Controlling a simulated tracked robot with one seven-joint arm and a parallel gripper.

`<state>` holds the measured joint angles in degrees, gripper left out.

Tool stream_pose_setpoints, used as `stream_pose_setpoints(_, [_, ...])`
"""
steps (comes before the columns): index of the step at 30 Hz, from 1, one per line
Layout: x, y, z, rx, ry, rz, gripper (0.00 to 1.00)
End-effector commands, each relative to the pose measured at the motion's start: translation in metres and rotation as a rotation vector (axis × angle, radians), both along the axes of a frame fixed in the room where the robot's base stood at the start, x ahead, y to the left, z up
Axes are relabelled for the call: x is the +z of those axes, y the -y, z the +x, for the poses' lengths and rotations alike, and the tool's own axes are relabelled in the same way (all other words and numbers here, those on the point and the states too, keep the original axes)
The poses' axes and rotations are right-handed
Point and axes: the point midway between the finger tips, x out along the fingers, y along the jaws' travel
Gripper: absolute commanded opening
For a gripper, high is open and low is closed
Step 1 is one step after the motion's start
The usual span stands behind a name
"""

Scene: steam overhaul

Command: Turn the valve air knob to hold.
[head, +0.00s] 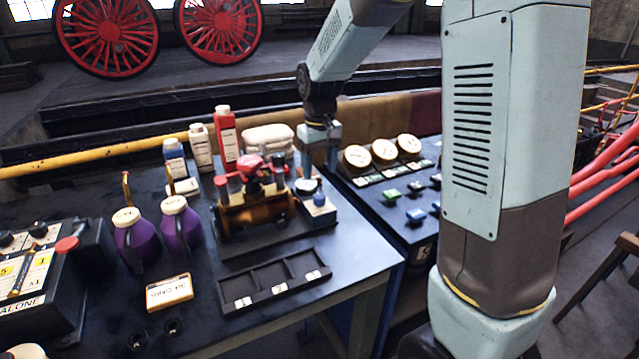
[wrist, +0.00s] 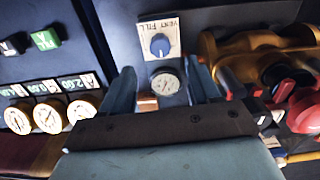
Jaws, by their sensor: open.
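The valve air knob (wrist: 160,45) is a small round blue knob on a cream plate in the wrist view. The plate's readable lettering looks like VENT and FILL; I cannot make out HOLD or the exact pointer direction. A round gauge (wrist: 165,83) sits beside the plate. In the head view, the knob (head: 319,199) is on a blue block at the right end of the brass valve assembly (head: 258,212). My gripper (wrist: 163,88) is open, its two fingers apart with the gauge seen between them. In the head view my gripper (head: 320,150) hangs above and behind the block, apart from the knob.
The brass valve with red caps stands close left of the block. A black divided tray (head: 275,285) lies in front. Purple jugs (head: 181,226) and bottles stand left. A panel with gauges (head: 384,152) and coloured knobs is at right. The table's front right corner is clear.

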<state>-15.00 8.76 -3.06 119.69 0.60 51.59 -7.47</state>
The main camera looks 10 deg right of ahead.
Motion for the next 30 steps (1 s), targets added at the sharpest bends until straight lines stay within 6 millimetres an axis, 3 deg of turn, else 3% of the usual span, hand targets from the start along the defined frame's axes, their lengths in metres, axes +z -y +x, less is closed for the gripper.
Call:
stream_pose_setpoints(3, [0.022, 0.000, 0.001, 0.000, 0.004, 0.000, 0.61])
stream_pose_setpoints(9, [0.046, 0.000, 0.001, 0.000, 0.003, 0.001, 0.61])
stream_pose_setpoints(25, [0.056, 0.001, -0.001, -0.002, 0.003, 0.001, 0.61])
stream_pose_setpoints(30, [0.072, 0.012, -0.017, -0.025, 0.038, 0.010, 0.61])
